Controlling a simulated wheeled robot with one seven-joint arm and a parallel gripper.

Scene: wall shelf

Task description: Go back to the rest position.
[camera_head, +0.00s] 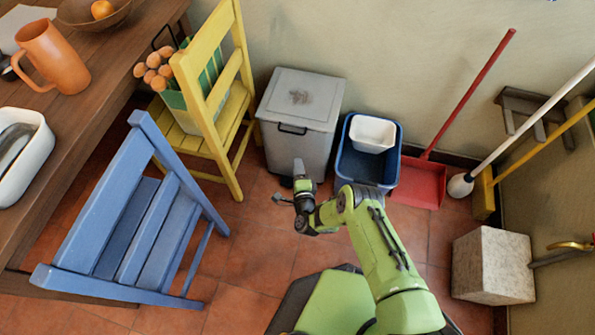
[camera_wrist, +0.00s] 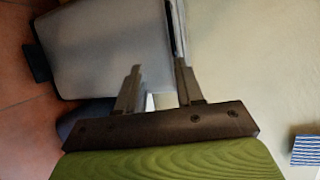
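My gripper (camera_head: 282,199) is held over the tiled floor at the end of my folded green arm, in front of the grey bin. In the wrist view my gripper (camera_wrist: 160,84) shows two dark fingers standing apart with nothing between them. The grey bin (camera_wrist: 105,48) fills the background behind the fingers. The fingertips are small in the head view.
A grey lidded bin (camera_head: 297,115) and a blue tub (camera_head: 368,168) stand by the wall. A blue chair (camera_head: 125,230), a yellow chair (camera_head: 222,110) and a wooden table (camera_head: 85,110) are left. A red dustpan (camera_head: 418,184) and stone block (camera_head: 493,265) are right.

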